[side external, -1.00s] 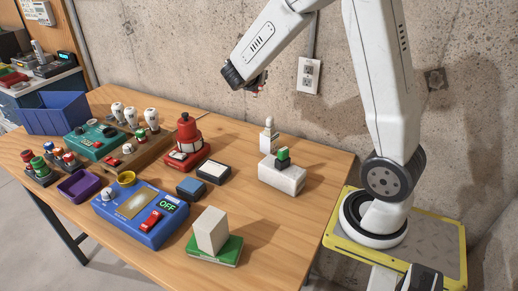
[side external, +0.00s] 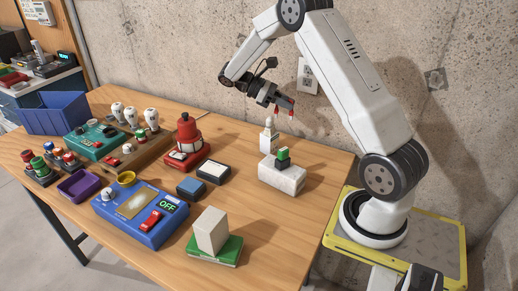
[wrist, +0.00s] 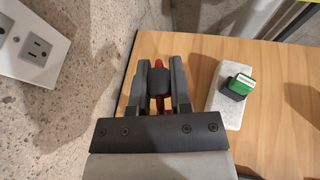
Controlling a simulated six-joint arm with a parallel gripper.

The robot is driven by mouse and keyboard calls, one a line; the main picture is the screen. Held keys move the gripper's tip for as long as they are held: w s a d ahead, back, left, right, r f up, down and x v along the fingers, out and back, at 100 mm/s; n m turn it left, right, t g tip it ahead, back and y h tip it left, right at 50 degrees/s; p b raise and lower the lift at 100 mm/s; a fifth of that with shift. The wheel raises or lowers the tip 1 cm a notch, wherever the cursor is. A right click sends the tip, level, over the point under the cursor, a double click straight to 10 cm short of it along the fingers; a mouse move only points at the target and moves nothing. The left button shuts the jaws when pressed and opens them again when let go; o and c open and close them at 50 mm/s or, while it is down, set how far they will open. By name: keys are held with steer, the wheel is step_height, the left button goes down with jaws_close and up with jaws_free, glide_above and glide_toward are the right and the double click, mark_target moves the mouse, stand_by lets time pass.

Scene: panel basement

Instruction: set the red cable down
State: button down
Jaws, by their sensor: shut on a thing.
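My gripper (side external: 283,101) is up in the air above the back right part of the table, close to the concrete wall. It is shut on the red cable. In the wrist view, the red cable (wrist: 158,64) shows as a red tip and a red piece around a black part between the two dark fingers. In the side view, red ends of the cable (side external: 291,113) hang below the fingers, clear of the tabletop. Most of the cable is hidden by the gripper.
Below the gripper stands a white bottle-like object (side external: 268,138), beside a pale block (side external: 282,177) with a green-topped piece on it. A red beacon-like device (side external: 188,135) and blue OFF box (side external: 140,216) stand left. The wooden table (side external: 310,215) is clear at front right. A wall outlet (side external: 307,74) is behind.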

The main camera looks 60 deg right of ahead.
steer(key=w+a+m+t+y, duration=0.2)
steer(key=a+m+t+y, duration=0.1)
steer(key=m+t+y, duration=0.65)
steer(key=w+a+m+t+y, duration=0.1)
steer(key=a+m+t+y, duration=0.45)
steer(key=m, duration=0.75)
steer(key=w+d+r+m+t+h, duration=0.6)
steer(key=w+r+m+t, duration=0.25)
steer(key=m+t, duration=0.3)
step_height(320, 180, down, 10)
steer(key=shift+d+f+g, duration=0.2)
steer(key=shift+f+g, duration=0.05)
steer(key=shift+g, duration=0.2)
